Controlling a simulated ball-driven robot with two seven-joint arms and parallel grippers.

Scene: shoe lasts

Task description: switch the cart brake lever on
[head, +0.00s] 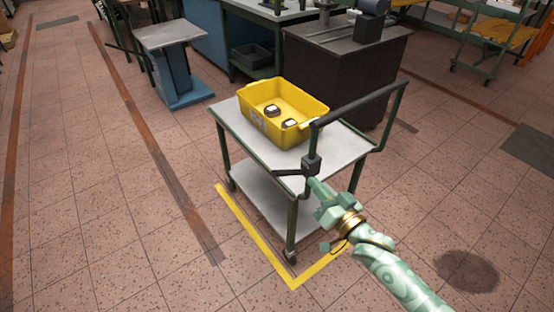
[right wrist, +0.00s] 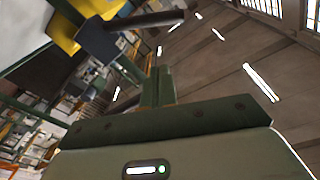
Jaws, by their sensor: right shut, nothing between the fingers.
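The cart (head: 262,188) has two grey shelves in a dark green frame and a dark push handle (head: 358,103). A dark block (head: 311,166) sits on the near handle post, and a dark lever (head: 290,172) sticks out from it to the left, roughly level. My right gripper (head: 313,184) is shut and empty, with its tips just below and beside the block; I cannot tell whether they touch. In the right wrist view the shut fingers (right wrist: 159,86) are near a dark block (right wrist: 100,42) with a dark bar (right wrist: 150,20), likely the lever. My left gripper is out of view.
A dark cabinet (head: 345,75) stands close behind the cart. Yellow floor tape (head: 262,250) runs around the cart's near corner. The tiled floor in front is clear.

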